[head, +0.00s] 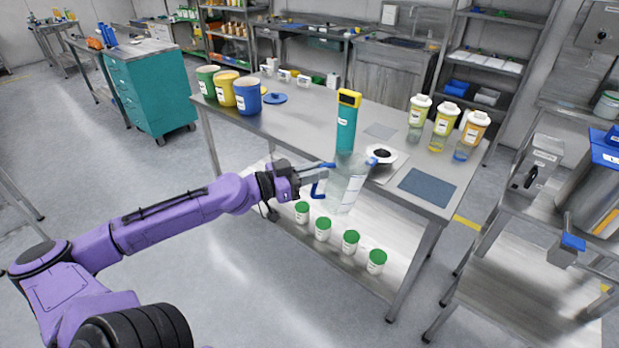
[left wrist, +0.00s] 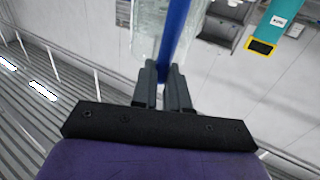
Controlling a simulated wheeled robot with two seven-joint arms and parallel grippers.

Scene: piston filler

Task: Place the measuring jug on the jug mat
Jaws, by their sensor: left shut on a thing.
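The measuring jug (head: 346,187) is clear with a blue handle and a white label. My left gripper (head: 322,173) is shut on its blue handle and holds the jug roughly upright in front of the table's near edge. In the left wrist view the fingers (left wrist: 165,80) close on the blue handle (left wrist: 178,28), with the clear jug wall (left wrist: 150,28) beside it. A flat blue-grey mat (head: 427,187) lies bare on the table's right front corner. I cannot tell from markings which is the jug mat. My right gripper is out of view.
A teal column with a yellow top (head: 347,125) stands behind the jug, beside a white dish with a dark centre (head: 381,155). Several bottles (head: 442,125) stand behind the blue-grey mat. Several green-lidded tubs (head: 323,229) sit on the lower shelf. Coloured tubs (head: 222,88) stand at the table's left end.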

